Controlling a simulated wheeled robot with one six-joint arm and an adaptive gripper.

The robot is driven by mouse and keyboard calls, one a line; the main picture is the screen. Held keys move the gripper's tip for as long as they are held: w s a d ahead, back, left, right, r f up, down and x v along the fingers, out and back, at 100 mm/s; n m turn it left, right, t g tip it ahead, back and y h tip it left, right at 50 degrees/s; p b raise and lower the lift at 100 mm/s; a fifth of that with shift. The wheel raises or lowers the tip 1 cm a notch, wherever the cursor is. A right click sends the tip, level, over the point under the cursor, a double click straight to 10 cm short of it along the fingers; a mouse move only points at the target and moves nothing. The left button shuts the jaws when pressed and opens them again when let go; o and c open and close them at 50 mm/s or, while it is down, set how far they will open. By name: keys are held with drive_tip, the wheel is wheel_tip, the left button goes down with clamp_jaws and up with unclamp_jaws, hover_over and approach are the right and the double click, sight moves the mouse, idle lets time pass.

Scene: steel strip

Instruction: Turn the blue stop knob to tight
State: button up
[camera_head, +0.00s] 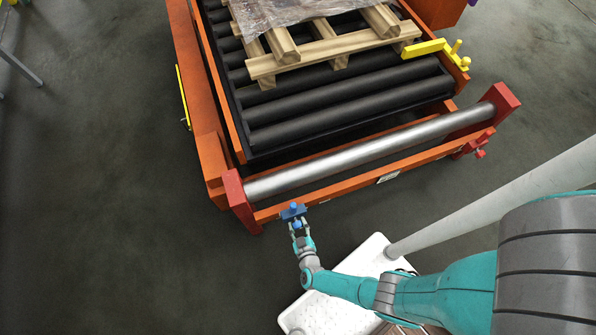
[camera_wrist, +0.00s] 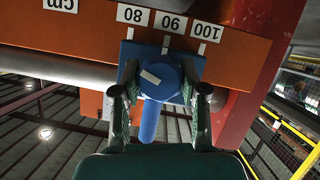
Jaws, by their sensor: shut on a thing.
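The blue stop knob (camera_wrist: 165,82) sits between my fingertips in the wrist view, with a pale mark on its face. A blue rod (camera_wrist: 148,122) extends below it in the picture. Behind it is the blue stop block (camera_wrist: 128,55) on an orange rail (camera_wrist: 235,45), with a white line below the number 90. In the head view the block (camera_head: 289,213) is near the left end of the front rail. My gripper (camera_head: 297,225) is shut on the knob, one finger on each side; the wrist view also shows the gripper (camera_wrist: 160,92). The fingers hide parts of the block.
A scale with 80, 90 and 100 runs along the rail. Red end brackets (camera_head: 238,197) hold a steel roller (camera_head: 370,156) behind it. A wooden pallet (camera_head: 335,50) lies on the black roller conveyor (camera_head: 350,105).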

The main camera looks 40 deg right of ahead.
drive_tip(key=m+t+y, duration=0.1)
drive_tip(key=m+y, duration=0.2)
drive_tip(key=m, duration=0.1)
drive_tip(key=shift+s+d, duration=0.1)
drive_tip(key=shift+d, duration=0.05)
drive_tip(key=m+t+y, duration=0.1)
drive_tip(key=m+y, duration=0.1)
drive_tip(key=m, duration=0.2)
drive_tip(key=shift+f, duration=0.1)
idle(0.6)
drive_tip(key=shift+m+t, duration=0.3)
idle(0.3)
drive_tip(key=o, duration=1.1)
drive_tip(key=shift+o, duration=0.2)
drive_tip(key=v, duration=1.2)
drive_tip(key=shift+d, duration=0.2)
